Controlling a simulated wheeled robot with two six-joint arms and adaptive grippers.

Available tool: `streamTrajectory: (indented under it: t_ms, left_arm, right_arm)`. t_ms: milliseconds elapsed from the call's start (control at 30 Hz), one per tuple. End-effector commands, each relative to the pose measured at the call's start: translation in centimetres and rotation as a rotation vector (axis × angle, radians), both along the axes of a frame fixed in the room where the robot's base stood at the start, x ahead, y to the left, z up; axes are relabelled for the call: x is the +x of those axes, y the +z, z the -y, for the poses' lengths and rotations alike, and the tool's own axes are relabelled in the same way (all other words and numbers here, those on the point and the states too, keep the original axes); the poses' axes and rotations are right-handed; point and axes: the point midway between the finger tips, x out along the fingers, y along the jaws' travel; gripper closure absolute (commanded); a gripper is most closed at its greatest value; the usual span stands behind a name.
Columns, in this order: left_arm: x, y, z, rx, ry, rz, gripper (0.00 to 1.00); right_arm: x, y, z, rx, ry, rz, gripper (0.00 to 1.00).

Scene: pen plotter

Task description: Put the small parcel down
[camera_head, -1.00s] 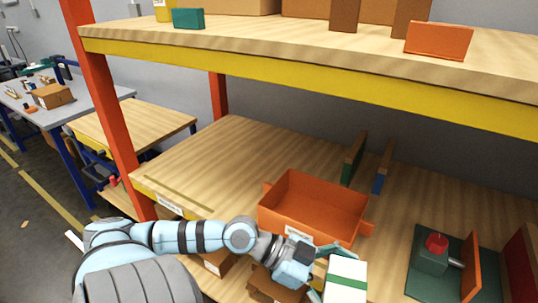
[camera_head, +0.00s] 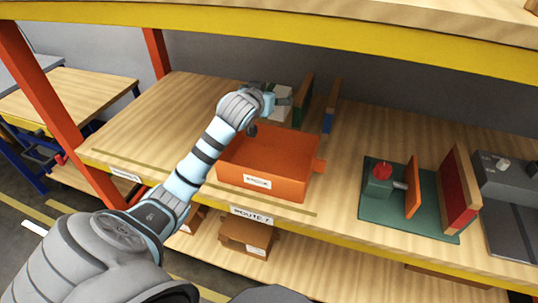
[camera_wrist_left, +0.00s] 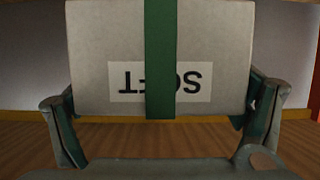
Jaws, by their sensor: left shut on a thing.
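The small parcel (camera_head: 283,98) is white with a green band. In the left wrist view the parcel (camera_wrist_left: 105,45) fills the upper middle, with an upside-down label reading SOFT. My left gripper (camera_head: 268,100) is shut on it, with one finger at each side in the wrist view (camera_wrist_left: 160,98). In the head view the gripper and parcel are at the back edge of the orange bin (camera_head: 230,165), partly hidden by my wrist. I cannot tell how high the parcel is above the shelf. My right gripper is not in view.
Green (camera_head: 303,95) and blue-based (camera_head: 328,118) upright dividers stand just right of the parcel. A green base with a red button (camera_head: 382,170) is farther right. The wooden shelf (camera_head: 150,120) is clear left of the bin. A yellow-edged shelf (camera_head: 300,40) hangs above.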

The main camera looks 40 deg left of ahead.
Motion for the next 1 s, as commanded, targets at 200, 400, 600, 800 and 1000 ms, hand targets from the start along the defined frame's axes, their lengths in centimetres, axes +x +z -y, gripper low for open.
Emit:
streamTrajectory:
  t_ms: [200, 400, 600, 800, 1000]
  left_arm:
    - [-0.1, -9.0, 0.1, -0.002, -0.004, -0.008, 0.47]
    - [-0.1, -13.7, 0.1, 0.0, -0.005, -0.003, 0.47]
    - [-0.1, -17.3, 0.1, 0.0, -0.005, -0.004, 0.47]
    - [-0.1, -18.2, 0.1, 0.002, -0.007, -0.001, 0.47]
    - [-0.1, -18.5, 0.1, 0.002, -0.007, -0.001, 0.47]
  right_arm:
    - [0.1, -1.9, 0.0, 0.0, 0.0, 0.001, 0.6]
    - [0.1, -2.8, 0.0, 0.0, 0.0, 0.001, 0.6]
    - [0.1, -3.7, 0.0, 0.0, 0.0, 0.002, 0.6]
    - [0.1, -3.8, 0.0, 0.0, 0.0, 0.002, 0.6]
    - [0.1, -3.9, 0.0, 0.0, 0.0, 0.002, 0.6]
